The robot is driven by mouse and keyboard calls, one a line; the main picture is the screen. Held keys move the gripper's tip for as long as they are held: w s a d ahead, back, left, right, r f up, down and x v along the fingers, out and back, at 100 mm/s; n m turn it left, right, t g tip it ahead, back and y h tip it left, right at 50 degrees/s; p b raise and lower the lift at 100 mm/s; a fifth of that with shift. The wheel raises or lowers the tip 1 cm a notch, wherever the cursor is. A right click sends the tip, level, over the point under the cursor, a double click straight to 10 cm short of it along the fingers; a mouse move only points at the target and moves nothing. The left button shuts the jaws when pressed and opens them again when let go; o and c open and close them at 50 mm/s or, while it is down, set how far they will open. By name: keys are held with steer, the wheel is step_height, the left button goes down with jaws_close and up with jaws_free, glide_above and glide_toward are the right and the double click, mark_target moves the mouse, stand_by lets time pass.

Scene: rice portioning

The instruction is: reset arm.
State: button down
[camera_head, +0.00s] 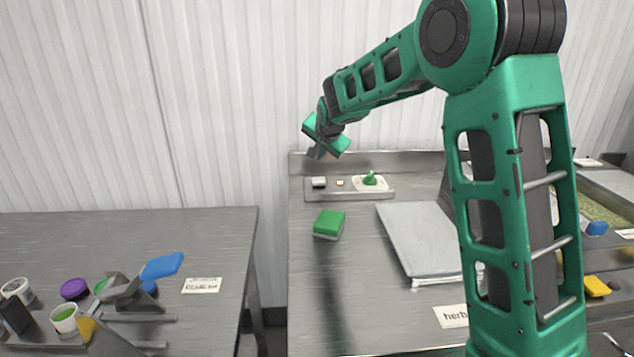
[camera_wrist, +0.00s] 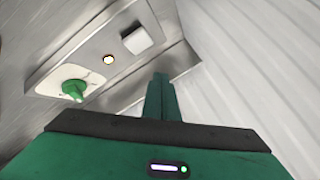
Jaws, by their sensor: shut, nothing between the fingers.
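My green arm reaches up and across the right side of the head view. My gripper (camera_head: 318,151) is at its end, raised in front of the white wall, above the back-left part of the right-hand metal table (camera_head: 350,285). It is shut and empty. In the wrist view, my gripper (camera_wrist: 159,82) points toward a strip with a green knob (camera_wrist: 75,90), a small round light (camera_wrist: 109,60) and a white block (camera_wrist: 137,40). The gripper is apart from all of them.
A green-topped block (camera_head: 329,224) and a grey flat slab (camera_head: 418,240) lie on the right table. A "herb" label (camera_head: 452,316) is near its front. The left table (camera_head: 120,235) holds several small tubs and a blue paddle-shaped piece (camera_head: 162,266). A gap separates the tables.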

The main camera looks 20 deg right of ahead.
steer(key=s+d+g, duration=0.1)
steer(key=s+d, duration=0.4)
steer(key=s, duration=0.4)
steer(key=s+d+f+n+g, duration=0.1)
steer(key=s+d+g, duration=0.1)
steer(key=s+d, duration=0.4)
steer(key=s+d+g, duration=0.2)
steer(key=s+d, duration=0.3)
steer(key=s, duration=0.8)
steer(key=shift+s+d+f+n+h, duration=0.15)
steer(key=shift+s+f+n+h, duration=0.15)
steer(key=shift+s+f+h, duration=0.1)
steer(key=s+f+g, duration=0.1)
steer(key=s, duration=0.8)
steer(key=s+a+f+n+g+y, duration=0.1)
steer(key=s+f, duration=0.1)
steer(key=s, duration=0.7)
steer(key=s+f+n+g+y, duration=0.1)
steer(key=s+f+g, duration=0.1)
steer(key=s, duration=0.8)
steer(key=shift+a+f, duration=0.15)
steer(key=shift+f, duration=0.05)
